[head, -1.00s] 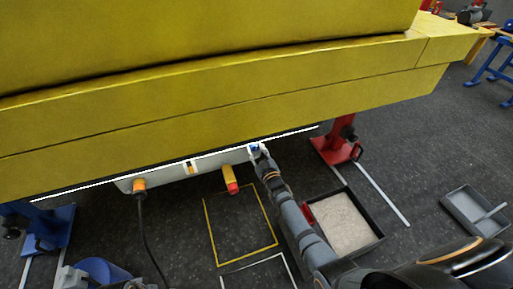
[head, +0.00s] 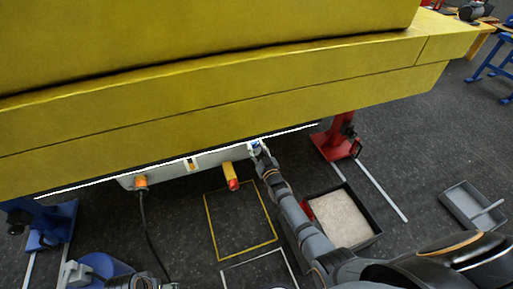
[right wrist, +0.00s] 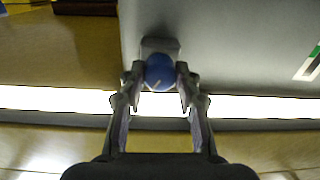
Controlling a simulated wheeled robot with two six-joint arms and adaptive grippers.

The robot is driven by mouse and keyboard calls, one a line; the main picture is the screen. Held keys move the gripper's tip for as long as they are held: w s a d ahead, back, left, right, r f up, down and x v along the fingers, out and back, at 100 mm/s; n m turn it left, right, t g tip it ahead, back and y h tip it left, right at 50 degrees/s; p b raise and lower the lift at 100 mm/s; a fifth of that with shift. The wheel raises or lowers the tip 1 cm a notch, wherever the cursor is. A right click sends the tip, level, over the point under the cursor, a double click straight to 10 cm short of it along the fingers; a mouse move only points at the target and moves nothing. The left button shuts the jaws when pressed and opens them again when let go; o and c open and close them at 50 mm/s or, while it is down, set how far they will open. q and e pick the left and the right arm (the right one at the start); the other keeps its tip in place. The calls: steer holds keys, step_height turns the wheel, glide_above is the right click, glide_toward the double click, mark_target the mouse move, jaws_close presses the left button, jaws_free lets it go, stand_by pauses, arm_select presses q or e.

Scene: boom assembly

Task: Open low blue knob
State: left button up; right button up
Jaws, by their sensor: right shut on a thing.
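The blue knob (right wrist: 159,72) sits on a grey mount on the light grey panel in the right wrist view. A small bit of its blue shows in the head view (head: 255,144), under the yellow boom (head: 230,110). My right gripper (right wrist: 160,85) is shut on the knob, with one finger on each side of it. In the head view the right gripper (head: 261,153) reaches up to the panel's right end, and its fingers partly hide the knob. My left gripper is not clearly visible; only part of my left arm shows at the bottom left.
A red and yellow handle (head: 231,176) and an orange connector with a black cable (head: 141,184) hang from the panel (head: 205,162). A red stand (head: 338,143) is at right, a blue stand (head: 52,228) at left. A sand-filled tray (head: 341,219) lies on the floor.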

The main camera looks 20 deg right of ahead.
steer(key=o, duration=1.2)
steer(key=shift+c, duration=0.2)
steer(key=s, duration=1.2)
steer(key=shift+d, duration=0.35)
